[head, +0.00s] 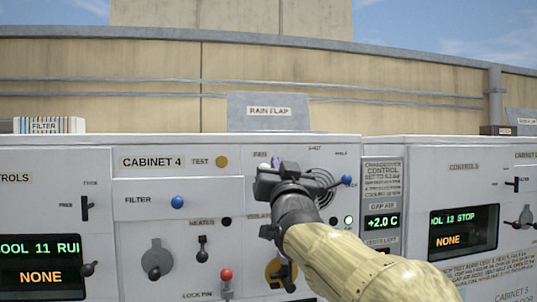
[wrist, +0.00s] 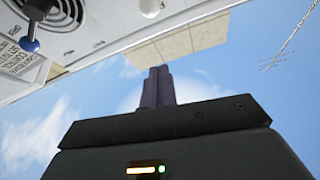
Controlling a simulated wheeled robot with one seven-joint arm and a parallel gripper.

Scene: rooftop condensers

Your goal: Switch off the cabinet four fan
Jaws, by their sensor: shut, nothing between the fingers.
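The cabinet four panel carries a "CABINET 4" label (head: 152,162). A "FAN" label shows at its upper right, beside a round fan grille (head: 325,184), partly hidden by my gripper. A blue-knobbed lever (head: 347,180) sits at the grille's right edge. A blue ball knob (wrist: 29,45) also shows in the wrist view, beside a grille (wrist: 14,14). A green lamp (head: 348,219) is lit below the lever. My gripper (head: 276,163) is in front of the panel, left of the lever. Its fingers (wrist: 157,87) are together and empty, apart from the knob.
A blue filter knob (head: 177,202), a red-topped lock pin (head: 226,274), a heater switch (head: 202,248) and a rotary handle (head: 157,259) stick out at left. A "RAIN FLAP" plate (head: 269,112) stands on top. My arm hides the lower right panel.

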